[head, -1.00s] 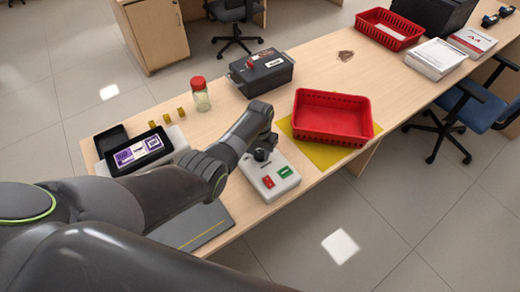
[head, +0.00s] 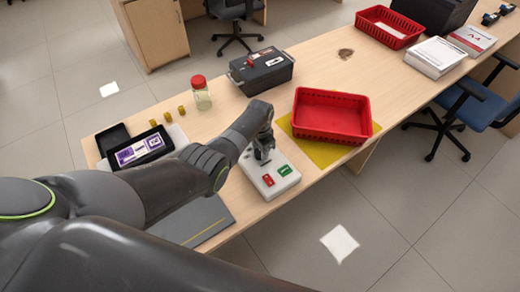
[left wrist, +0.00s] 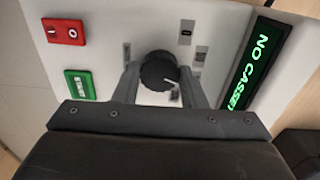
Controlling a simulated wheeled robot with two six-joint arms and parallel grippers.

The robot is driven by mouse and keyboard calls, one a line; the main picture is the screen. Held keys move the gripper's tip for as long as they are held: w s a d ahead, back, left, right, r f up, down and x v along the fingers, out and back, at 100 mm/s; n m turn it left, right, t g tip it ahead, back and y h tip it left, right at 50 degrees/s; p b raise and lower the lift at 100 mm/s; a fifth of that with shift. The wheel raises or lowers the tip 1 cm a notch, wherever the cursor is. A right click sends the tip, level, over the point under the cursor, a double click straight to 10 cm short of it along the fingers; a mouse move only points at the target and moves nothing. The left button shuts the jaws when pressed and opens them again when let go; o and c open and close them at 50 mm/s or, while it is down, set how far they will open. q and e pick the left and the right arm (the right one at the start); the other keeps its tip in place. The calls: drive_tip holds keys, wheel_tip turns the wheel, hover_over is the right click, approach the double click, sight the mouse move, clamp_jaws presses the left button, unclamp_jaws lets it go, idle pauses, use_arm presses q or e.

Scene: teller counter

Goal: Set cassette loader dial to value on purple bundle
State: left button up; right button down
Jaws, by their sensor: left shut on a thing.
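The cassette loader (head: 256,176) is a white box on the counter with a red switch (head: 268,180) and a green switch (head: 285,170). Its round black dial (left wrist: 158,70) shows in the left wrist view, with a white pointer line toward the lower right. Small marks surround it, too small to read. My left gripper (head: 264,156) is over the loader, its fingers on both sides of the dial, shut on it. The loader's display (left wrist: 254,72) shows green letters "NO CASSE", cut off. A purple-and-white bundle (head: 126,155) lies in a black tray; its value is unreadable. My right gripper is out of view.
A red basket (head: 333,98) on a yellow mat (head: 363,136) stands right of the loader. A black box (head: 262,72), red-lidded jar (head: 202,98) and small yellow pieces (head: 167,117) sit behind. A grey mat (head: 205,222) lies at the front, partly under my arm.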

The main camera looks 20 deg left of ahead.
use_arm(q)
drive_tip(key=shift+w, duration=0.1)
drive_tip(key=o, duration=1)
drive_tip(key=shift+r, duration=0.15)
drive_tip(key=shift+r, duration=0.25)
wheel_tip(320, 180, up, 5)
drive_tip(key=shift+f+p, duration=0.1)
drive_tip(key=shift+p, duration=0.65)
wheel_tip(320, 180, up, 12)
drive_tip(key=shift+f+b, duration=0.1)
drive_tip(key=shift+b, duration=0.35)
